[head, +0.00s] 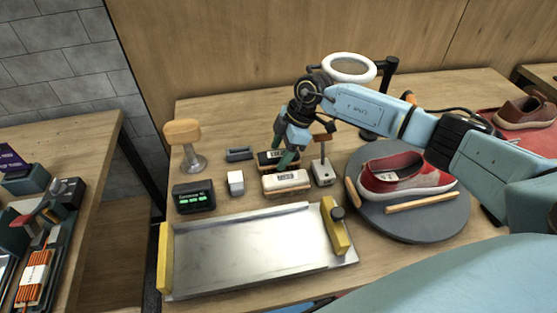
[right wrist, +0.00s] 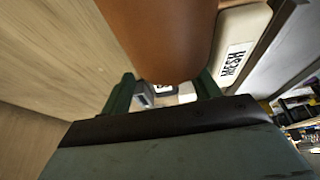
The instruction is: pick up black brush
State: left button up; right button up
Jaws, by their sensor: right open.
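The black brush (head: 266,163), with a pale label on its side, lies on the wooden table behind the white brush (head: 287,184). My right gripper (head: 287,157) points down with its green fingers right at the black brush's right part. I cannot tell whether they touch it. In the right wrist view the fingers of the right gripper (right wrist: 163,92) stand apart, and a large brown rounded shape (right wrist: 160,35) covers much of the space before them. The white brush, lettered MESH (right wrist: 236,55), is at the right there. My left gripper is not in view.
A brown-topped stand (head: 322,170) stands close right of the gripper. A red sneaker (head: 403,178) sits on a grey round turntable (head: 412,227). A metal tray (head: 250,245) lies in front. A white box (head: 236,183), dark display (head: 194,197) and grey block (head: 239,154) are left.

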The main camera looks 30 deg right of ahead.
aim_at(281, 153)
jog(key=shift+f, duration=0.25)
dwell(0.5)
jog(key=shift+c, duration=0.4)
jog(key=c, duration=0.9)
jog(key=shift+o, duration=0.2)
jog(key=shift+r, duration=0.45)
notch_tip(281, 153, up, 18)
jog(key=p, duration=0.1)
jog(key=shift+f, duration=0.15)
